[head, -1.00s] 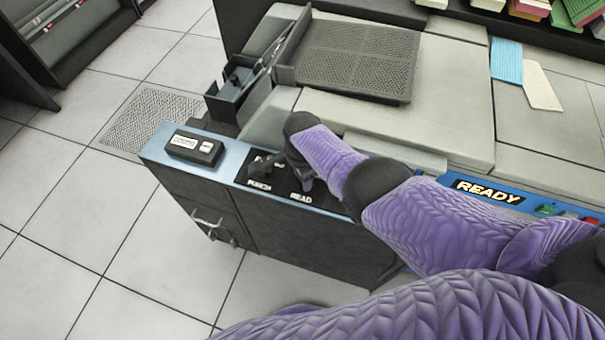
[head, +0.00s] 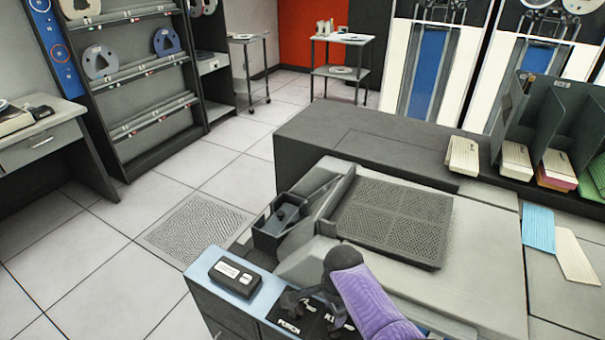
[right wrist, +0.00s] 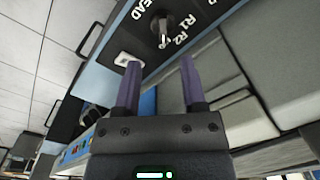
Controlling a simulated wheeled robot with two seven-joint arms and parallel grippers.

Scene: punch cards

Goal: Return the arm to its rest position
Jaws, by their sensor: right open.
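My right arm in its purple sleeve (head: 375,302) reaches in from the lower right of the head view. My right gripper (head: 314,308) hangs over the black PUNCH/READ panel at the machine's front corner. In the right wrist view, its two purple-grey fingers (right wrist: 159,84) are apart, with nothing between them. A rotary knob (right wrist: 161,29) with a pale pointer lies beyond the fingertips, beside the R1 and R2 markings. I cannot tell from the picture whether a fingertip touches the panel. My left gripper is in neither view now.
A black box (head: 235,277) sits on the blue ledge left of the panel. A perforated tray (head: 391,219) tops the machine behind the arm. Blue cards (head: 538,229) and cream cards (head: 576,256) lie at right. Open tiled floor (head: 110,255) is at left.

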